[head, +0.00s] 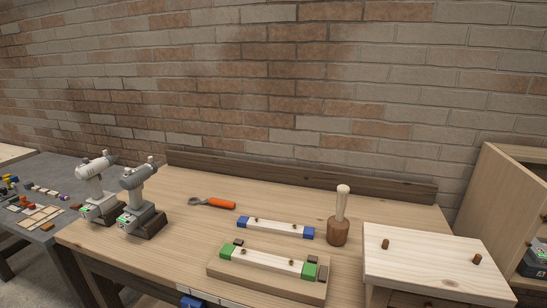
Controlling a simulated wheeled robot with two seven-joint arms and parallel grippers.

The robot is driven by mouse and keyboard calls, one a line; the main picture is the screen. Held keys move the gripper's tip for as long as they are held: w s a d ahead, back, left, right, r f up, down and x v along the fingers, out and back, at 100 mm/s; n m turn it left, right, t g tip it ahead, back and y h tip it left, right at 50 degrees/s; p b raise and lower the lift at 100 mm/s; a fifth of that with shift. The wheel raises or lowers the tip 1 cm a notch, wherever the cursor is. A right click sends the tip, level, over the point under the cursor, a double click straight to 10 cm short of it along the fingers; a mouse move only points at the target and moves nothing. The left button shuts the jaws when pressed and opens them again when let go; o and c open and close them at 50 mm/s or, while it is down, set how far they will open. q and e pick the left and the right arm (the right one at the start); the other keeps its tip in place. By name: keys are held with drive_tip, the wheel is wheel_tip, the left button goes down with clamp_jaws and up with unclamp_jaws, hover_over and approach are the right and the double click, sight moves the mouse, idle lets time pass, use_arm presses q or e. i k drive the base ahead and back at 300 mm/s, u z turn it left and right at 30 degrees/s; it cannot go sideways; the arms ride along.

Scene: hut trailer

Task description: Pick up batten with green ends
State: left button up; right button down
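The batten with green ends (265,262) lies on a low wooden board (240,283) at the front middle of the workbench. Its white middle part runs slightly tilted, from a green end at the left to a green end at the right. Small dark blocks sit beside its ends. A similar batten with blue ends (275,228) lies behind it on the bench top. Neither of my grippers shows in the head view.
On the workbench (180,205) stand two drills (140,200) at the left, an orange-handled tool (220,203) behind, and a wooden mallet (338,230) right of the battens. A raised pale board with two pegs (430,265) stands at the right. A brick wall closes the back.

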sight(279, 264)
drive_tip(key=z, duration=1.95)
drive_tip(key=k, duration=1.15)
drive_tip(key=u, duration=0.8)
